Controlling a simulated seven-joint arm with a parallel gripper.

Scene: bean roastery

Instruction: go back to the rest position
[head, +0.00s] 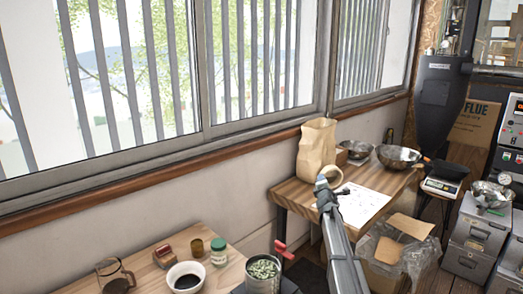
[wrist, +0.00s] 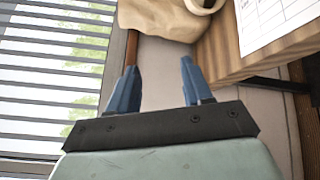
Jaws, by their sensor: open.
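My gripper (wrist: 160,72) is open in the wrist view, its two blue fingers apart with nothing between them. In the head view, my gripper (head: 325,196) is at the end of the grey arm, in front of the far wooden table (head: 284,194). A brown paper bag (head: 315,148) stands on that table; its lower part (wrist: 160,18) shows ahead of the fingers in the wrist view. A pale ring-shaped thing (head: 329,174) appears just beyond the gripper, and it also shows beside the bag in the wrist view (wrist: 204,5).
A printed sheet (head: 365,204) and metal bowls (head: 398,157) are on the far table. The near table (head: 210,280) holds a glass jug (head: 114,276), a white bowl (head: 186,277), a green-lidded jar (head: 218,252) and a tin of beans (head: 263,273). Windows line the left wall.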

